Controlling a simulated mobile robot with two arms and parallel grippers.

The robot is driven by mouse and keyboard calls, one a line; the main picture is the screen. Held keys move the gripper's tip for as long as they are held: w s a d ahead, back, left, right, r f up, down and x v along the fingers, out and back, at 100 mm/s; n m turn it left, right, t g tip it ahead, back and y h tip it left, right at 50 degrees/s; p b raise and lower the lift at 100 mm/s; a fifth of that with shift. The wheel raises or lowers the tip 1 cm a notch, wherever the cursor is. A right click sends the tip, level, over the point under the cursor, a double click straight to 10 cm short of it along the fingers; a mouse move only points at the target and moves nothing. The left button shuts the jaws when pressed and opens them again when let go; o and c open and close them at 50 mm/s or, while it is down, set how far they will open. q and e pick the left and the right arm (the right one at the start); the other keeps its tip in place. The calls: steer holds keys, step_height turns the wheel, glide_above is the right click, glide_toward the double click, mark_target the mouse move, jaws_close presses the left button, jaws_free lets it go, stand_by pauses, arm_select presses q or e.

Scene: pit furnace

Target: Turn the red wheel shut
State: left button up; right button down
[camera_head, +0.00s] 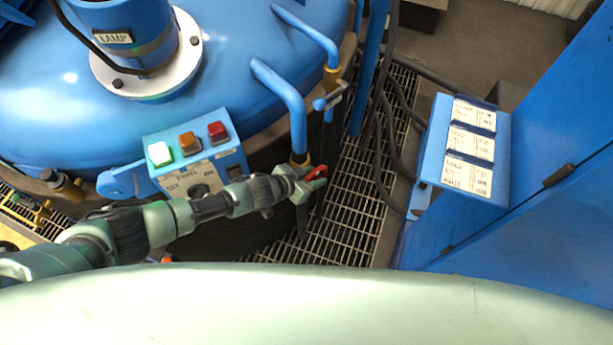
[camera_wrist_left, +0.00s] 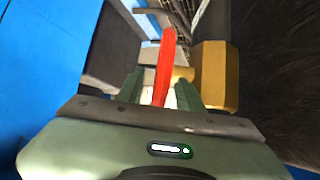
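The red wheel (camera_head: 317,173) shows in the head view as a small red piece beside a brass fitting at the foot of a blue pipe. My left gripper (camera_head: 303,185) is right at it and partly covers it. In the left wrist view the red part (camera_wrist_left: 165,62) looks like a narrow upright bar, seen edge-on. It stands between the two green fingers of my left gripper (camera_wrist_left: 160,92). A gap shows beside the bar, so the fingers seem open around it; contact cannot be told. My right gripper is in neither view.
A brass fitting (camera_wrist_left: 214,76) is close to the right finger. The blue furnace vessel (camera_head: 240,60) and a button panel (camera_head: 195,160) lie near my left arm. Metal grating (camera_head: 350,200) is below; black hoses (camera_head: 378,125) and a blue cabinet (camera_head: 540,190) are to the right.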

arm_select(q)
steer(key=v, duration=0.6)
steer(key=shift+a, duration=0.15)
stand_by(0.4)
